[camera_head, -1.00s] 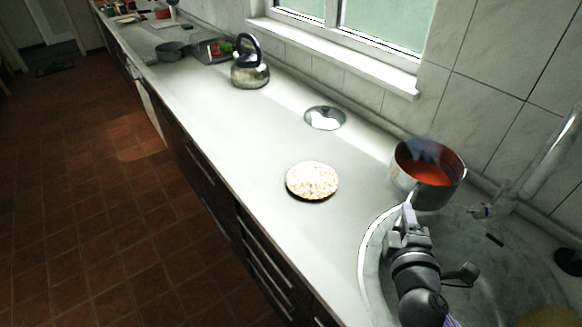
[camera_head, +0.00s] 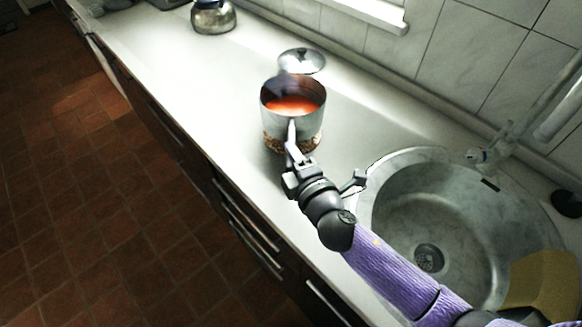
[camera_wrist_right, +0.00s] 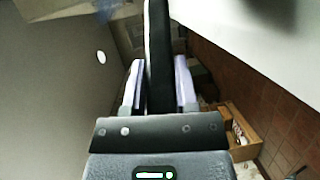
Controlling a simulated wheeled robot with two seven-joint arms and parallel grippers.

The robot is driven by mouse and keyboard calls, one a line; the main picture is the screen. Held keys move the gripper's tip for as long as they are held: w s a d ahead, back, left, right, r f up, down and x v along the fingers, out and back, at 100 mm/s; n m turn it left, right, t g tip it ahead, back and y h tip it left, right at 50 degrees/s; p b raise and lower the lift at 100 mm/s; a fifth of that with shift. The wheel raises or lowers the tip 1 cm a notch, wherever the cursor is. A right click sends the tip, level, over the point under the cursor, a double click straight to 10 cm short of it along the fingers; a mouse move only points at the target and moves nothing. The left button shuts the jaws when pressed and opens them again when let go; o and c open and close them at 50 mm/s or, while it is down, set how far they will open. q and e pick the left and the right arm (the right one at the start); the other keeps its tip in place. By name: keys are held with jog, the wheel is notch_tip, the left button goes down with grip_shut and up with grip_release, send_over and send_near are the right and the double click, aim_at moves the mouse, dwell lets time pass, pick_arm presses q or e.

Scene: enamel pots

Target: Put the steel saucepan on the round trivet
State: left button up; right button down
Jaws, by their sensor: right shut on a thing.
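The steel saucepan (camera_head: 292,114), with orange-red contents, is upright over the round trivet (camera_head: 273,145). The trivet's speckled edge shows below the pan; most of it is hidden. I cannot tell whether the pan touches the trivet or hangs slightly above it. My right gripper (camera_head: 294,156) is shut on the pan's handle, which points toward me. In the right wrist view the dark handle (camera_wrist_right: 158,50) sits between the two fingers. My left gripper is not in view.
A lid (camera_head: 302,61) lies just behind the pan. A kettle (camera_head: 213,17) stands farther back on the counter (camera_head: 180,75). The round sink (camera_head: 395,218) with its faucet is at the right, with a yellow item (camera_head: 543,280) at its edge. The counter left of the pan is clear.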

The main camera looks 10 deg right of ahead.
notch_tip(320, 180, down, 3)
jog(key=shift+b, duration=0.8)
jog(key=c, duration=0.8)
grip_release()
jog(key=shift+f, duration=0.15)
jog(key=o, duration=0.4)
jog(key=v, duration=1.2)
